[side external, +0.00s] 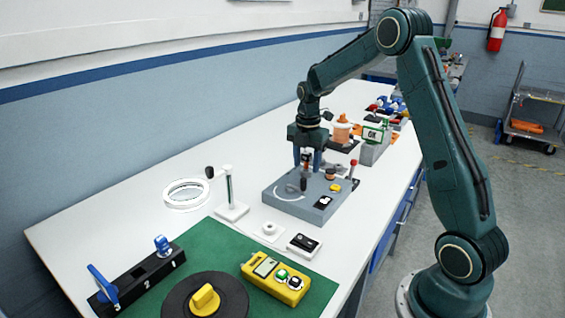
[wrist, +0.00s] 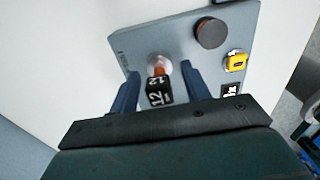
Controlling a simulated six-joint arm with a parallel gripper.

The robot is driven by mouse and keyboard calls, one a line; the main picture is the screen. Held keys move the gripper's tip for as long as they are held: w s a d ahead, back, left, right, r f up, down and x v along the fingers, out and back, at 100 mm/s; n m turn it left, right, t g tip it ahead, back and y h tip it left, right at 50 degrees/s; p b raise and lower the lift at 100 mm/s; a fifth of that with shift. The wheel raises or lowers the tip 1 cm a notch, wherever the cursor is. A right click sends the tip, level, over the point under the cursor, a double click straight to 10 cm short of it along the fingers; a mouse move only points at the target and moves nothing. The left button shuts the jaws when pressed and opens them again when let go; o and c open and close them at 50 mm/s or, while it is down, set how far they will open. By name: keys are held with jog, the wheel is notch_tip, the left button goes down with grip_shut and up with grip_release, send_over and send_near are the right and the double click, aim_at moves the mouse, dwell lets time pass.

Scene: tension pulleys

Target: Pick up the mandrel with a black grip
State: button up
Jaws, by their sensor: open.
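The mandrel stands on a grey plate (wrist: 185,25). Its black grip (wrist: 158,92), marked 12, shows in the wrist view between my fingers, with a short orange part beyond it in a pale round seat. In the side view a dark upright piece (side external: 303,184), apparently the mandrel, stands on the plate below my gripper (side external: 307,168). My gripper (wrist: 160,73) is open and points down, one finger on each side of the grip. I see gaps between the fingers and the grip. The exact height of the fingertips beside it is hard to tell.
The plate also carries a brown knob (wrist: 211,33), a yellow piece (wrist: 236,62) and a black label. A red-topped lever (side external: 352,166) stands close by. A white stand (side external: 231,207), a ring (side external: 186,193) and a yellow handset (side external: 274,278) are nearer the front.

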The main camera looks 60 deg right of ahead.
grip_shut()
notch_tip(320, 180, up, 20)
dwell(1.0)
jog(key=shift+r, duration=0.15)
dwell(0.5)
notch_tip(320, 180, up, 5)
send_over(307, 153)
dwell(1.0)
